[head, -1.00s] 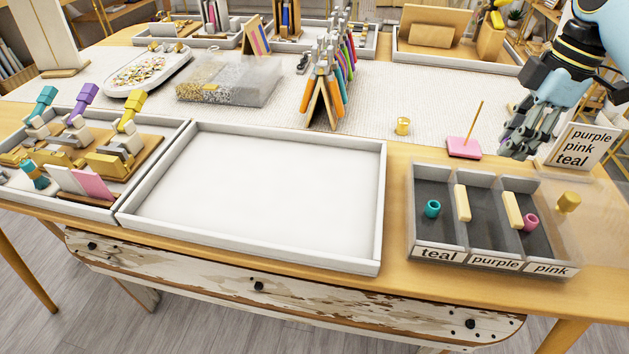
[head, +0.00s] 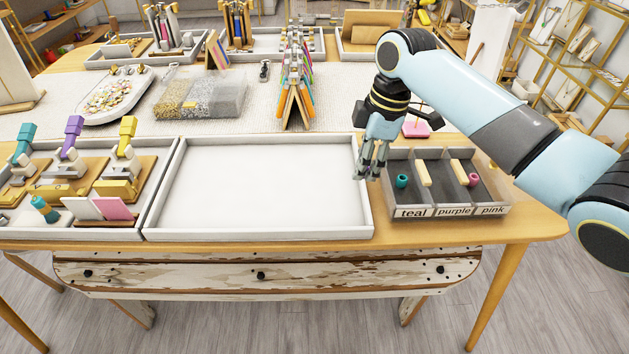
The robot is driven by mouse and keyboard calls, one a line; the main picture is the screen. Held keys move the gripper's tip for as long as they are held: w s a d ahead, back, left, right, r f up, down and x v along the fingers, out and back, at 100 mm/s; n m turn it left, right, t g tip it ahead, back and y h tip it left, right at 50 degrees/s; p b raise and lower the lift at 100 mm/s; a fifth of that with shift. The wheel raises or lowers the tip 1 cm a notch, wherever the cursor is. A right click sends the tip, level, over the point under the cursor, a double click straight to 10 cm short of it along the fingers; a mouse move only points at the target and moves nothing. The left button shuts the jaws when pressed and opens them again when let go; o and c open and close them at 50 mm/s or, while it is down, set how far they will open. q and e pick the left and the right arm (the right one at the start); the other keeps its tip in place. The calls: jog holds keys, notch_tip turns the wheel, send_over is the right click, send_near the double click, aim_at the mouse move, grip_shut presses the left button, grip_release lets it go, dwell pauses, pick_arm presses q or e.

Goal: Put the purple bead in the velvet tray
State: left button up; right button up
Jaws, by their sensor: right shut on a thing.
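My right gripper (head: 368,175) points down at the right wall of the large white-lined tray (head: 265,236), beside the compartment tray. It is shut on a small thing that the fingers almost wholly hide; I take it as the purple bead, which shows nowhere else. The grey-lined compartment tray (head: 435,212) has labels teal, purple and pink. A teal bead (head: 402,180) is in the teal compartment and a pink bead (head: 474,179) in the pink one. No bead shows in the purple compartment. I cannot tell which tray is the velvet one. My left gripper is out of view.
Cream bars (head: 424,173) rest by the compartment dividers. A pink block (head: 416,130) stands behind my right gripper. A left tray holds coloured clamp-like stands (head: 72,138). The white tray is empty.

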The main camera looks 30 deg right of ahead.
send_over(325, 195)
notch_tip(325, 195, down, 4)
jog(key=shift+s+d+f, duration=0.1)
jog(key=shift+s+f, duration=0.05)
jog(key=shift+f, duration=0.05)
notch_tip(325, 195, down, 3)
jog(key=shift+f, duration=0.45)
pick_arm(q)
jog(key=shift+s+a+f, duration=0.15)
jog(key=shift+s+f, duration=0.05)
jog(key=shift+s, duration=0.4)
pick_arm(e)
jog(key=shift+f+b, duration=0.15)
jog(key=shift+b, duration=0.15)
jog(key=o, duration=0.8)
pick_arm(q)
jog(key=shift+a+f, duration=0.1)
